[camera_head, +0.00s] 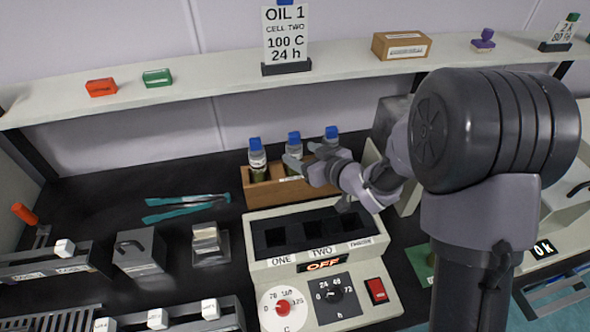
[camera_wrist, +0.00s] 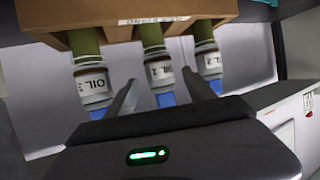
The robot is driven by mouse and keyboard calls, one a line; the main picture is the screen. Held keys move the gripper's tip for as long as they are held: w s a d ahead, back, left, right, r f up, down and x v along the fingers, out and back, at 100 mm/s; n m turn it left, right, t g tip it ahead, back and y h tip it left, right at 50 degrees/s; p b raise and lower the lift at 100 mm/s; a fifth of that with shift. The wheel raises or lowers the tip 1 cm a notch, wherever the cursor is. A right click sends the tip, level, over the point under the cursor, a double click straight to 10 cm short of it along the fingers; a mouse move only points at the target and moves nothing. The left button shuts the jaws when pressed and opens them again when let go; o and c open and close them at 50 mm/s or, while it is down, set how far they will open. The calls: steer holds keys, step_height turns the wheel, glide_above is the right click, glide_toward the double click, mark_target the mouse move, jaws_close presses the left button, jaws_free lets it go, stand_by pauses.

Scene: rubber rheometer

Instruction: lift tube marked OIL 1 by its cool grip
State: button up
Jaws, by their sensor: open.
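Three tubes with blue caps and white labels stand in a wooden rack (camera_head: 262,194), whose edge also shows in the wrist view (camera_wrist: 200,10). The wrist view shows them upside down: a left tube (camera_wrist: 92,82), a middle tube (camera_wrist: 160,70) and a right tube (camera_wrist: 208,62). The left label shows OIL; the middle one seems to read OIL 1, but its number is not certain. My gripper (camera_head: 302,160) is open. In the wrist view its fingers (camera_wrist: 160,80) lie on either side of the middle tube, and I see no clear contact. My gripper partly hides the rack and tubes in the head view.
A heater block (camera_head: 262,264) with three square wells, dials and an OFF display stands in front of the rack. A shelf (camera_head: 220,83) behind carries a sign (camera_head: 286,35) reading OIL 1, CELL TWO, 100 C, 24 h. Teal tongs (camera_head: 185,205) lie left of the rack.

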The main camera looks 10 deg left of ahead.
steer(key=b+x, duration=0.1)
steer(key=x, duration=0.4)
steer(key=shift+s+d+f, duration=0.1)
steer(key=shift+f, duration=0.1)
steer(key=shift+r, duration=0.1)
jaws_close()
